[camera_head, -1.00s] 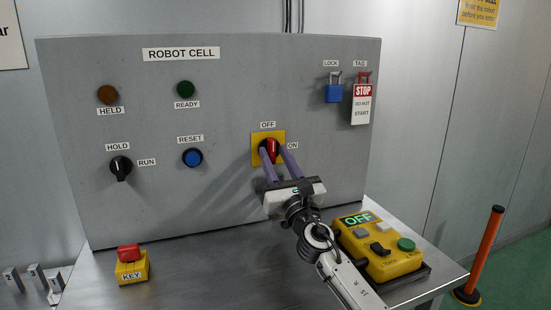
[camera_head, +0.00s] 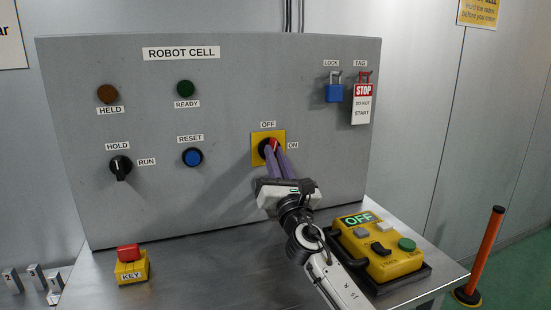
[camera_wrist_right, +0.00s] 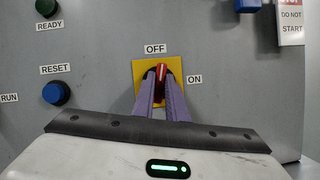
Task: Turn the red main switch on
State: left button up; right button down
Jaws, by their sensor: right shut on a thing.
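The red main switch (camera_head: 274,143) is a red handle on a black round base over a yellow plate (camera_head: 258,136). It sits on the grey panel, with OFF above it and ON to its right. In the right wrist view the red handle (camera_wrist_right: 161,72) stands nearly upright, toward the OFF label. My right gripper (camera_head: 273,149) is shut on the handle, with its purple fingers on either side. The fingers (camera_wrist_right: 161,84) hide the lower part of the switch. My left gripper is not in view.
The grey panel (camera_head: 225,80) also carries a black HOLD/RUN knob (camera_head: 120,167), a blue RESET button (camera_head: 192,157), a blue padlock (camera_head: 334,93) and a STOP tag (camera_head: 362,104). A yellow pendant (camera_head: 383,258) lies close beside my right arm.

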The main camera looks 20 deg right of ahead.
jog(key=shift+a+r+m+g+h+p, duration=0.1)
jog(key=shift+m+g+h+p, duration=0.8)
jog(key=shift+m, duration=2.15)
jog(key=shift+a+m+g+h+p, duration=0.1)
jog(key=shift+m+g+h+p, duration=0.7)
jog(key=shift+m, duration=2.3)
jog(key=shift+r+m+g+h+p, duration=0.1)
jog(key=shift+m+g+h+p, duration=0.75)
jog(key=shift+m, duration=2.2)
jog(key=shift+f+g, duration=0.1)
jog(key=shift+g, duration=0.25)
jog(key=c, duration=1.8)
grip_release()
jog(key=shift+o, duration=0.2)
jog(key=shift+s, duration=0.1)
